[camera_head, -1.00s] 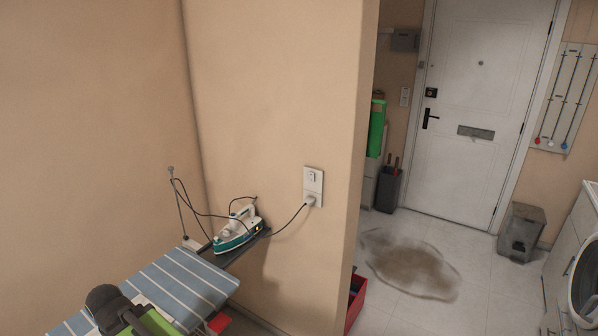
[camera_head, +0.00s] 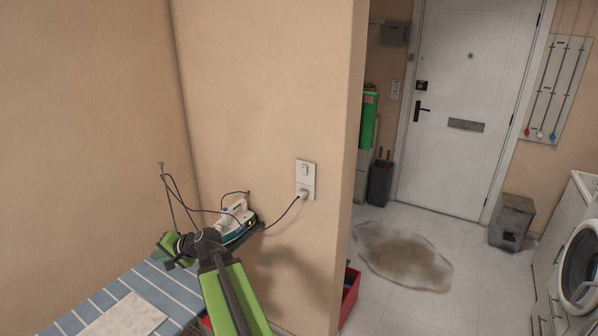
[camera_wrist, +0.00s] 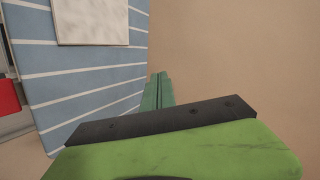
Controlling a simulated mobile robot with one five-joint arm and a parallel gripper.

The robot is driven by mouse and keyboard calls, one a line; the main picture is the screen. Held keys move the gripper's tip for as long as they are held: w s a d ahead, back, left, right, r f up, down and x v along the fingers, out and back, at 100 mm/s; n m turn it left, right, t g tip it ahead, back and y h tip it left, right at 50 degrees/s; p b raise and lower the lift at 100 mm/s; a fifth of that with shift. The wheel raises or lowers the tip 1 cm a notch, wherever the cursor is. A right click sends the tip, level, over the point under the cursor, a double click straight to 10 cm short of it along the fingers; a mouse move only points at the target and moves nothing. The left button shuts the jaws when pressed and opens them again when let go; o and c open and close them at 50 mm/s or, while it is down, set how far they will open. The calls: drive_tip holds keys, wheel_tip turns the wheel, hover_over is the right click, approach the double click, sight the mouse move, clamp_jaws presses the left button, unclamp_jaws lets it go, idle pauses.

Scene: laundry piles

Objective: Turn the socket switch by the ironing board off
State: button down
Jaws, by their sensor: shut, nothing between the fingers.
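The socket switch (camera_head: 305,170) is the upper part of a white plate on the beige wall, right of the ironing board. A white plug (camera_head: 303,194) with a black cord sits in the socket below it. The ironing board (camera_head: 95,298) has a blue cover with white stripes and also shows in the wrist view (camera_wrist: 90,75). My green and black gripper (camera_head: 168,246) is above the board, left of and lower than the switch, clear of it. In the wrist view its fingers (camera_wrist: 157,91) are together and empty. The switch is not in the wrist view.
A white and teal iron (camera_head: 238,220) stands at the board's far end, partly hidden behind my arm. Its cord runs to the plug. A thin cord holder (camera_head: 167,195) rises beside it. A red box (camera_head: 350,292) stands past the wall's corner. Open floor lies toward the white door (camera_head: 455,120).

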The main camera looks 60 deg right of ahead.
sight(304, 170)
drive_tip(key=s+d+r+m+t+h, duration=0.1)
drive_tip(key=s+d+r+m+h, duration=0.15)
drive_tip(key=d, duration=0.55)
drive_tip(key=s+d+r+m+t+h, duration=0.1)
drive_tip(key=s+d+r+m+h, duration=0.2)
drive_tip(key=d, duration=0.4)
drive_tip(key=s+d+r+m+t+h, duration=0.1)
drive_tip(key=d+r+m+t+h, duration=0.1)
drive_tip(key=d+m, duration=0.45)
drive_tip(key=s+d+r+m+g+h+b, duration=0.1)
drive_tip(key=s+d+r+m+g+h, duration=0.2)
drive_tip(key=s+d+m+h, duration=0.4)
drive_tip(key=s+d+m, duration=0.1)
drive_tip(key=s+d, duration=0.7)
drive_tip(key=d, duration=0.3)
drive_tip(key=shift+s+r+m, duration=0.15)
drive_tip(key=shift+r+m, duration=0.15)
drive_tip(key=shift+r, duration=0.1)
drive_tip(key=shift+h, duration=0.25)
drive_tip(key=d, duration=0.5)
drive_tip(key=d+r+p, duration=0.1)
drive_tip(key=d, duration=0.2)
drive_tip(key=shift+d, duration=0.35)
drive_tip(key=shift+d, duration=0.4)
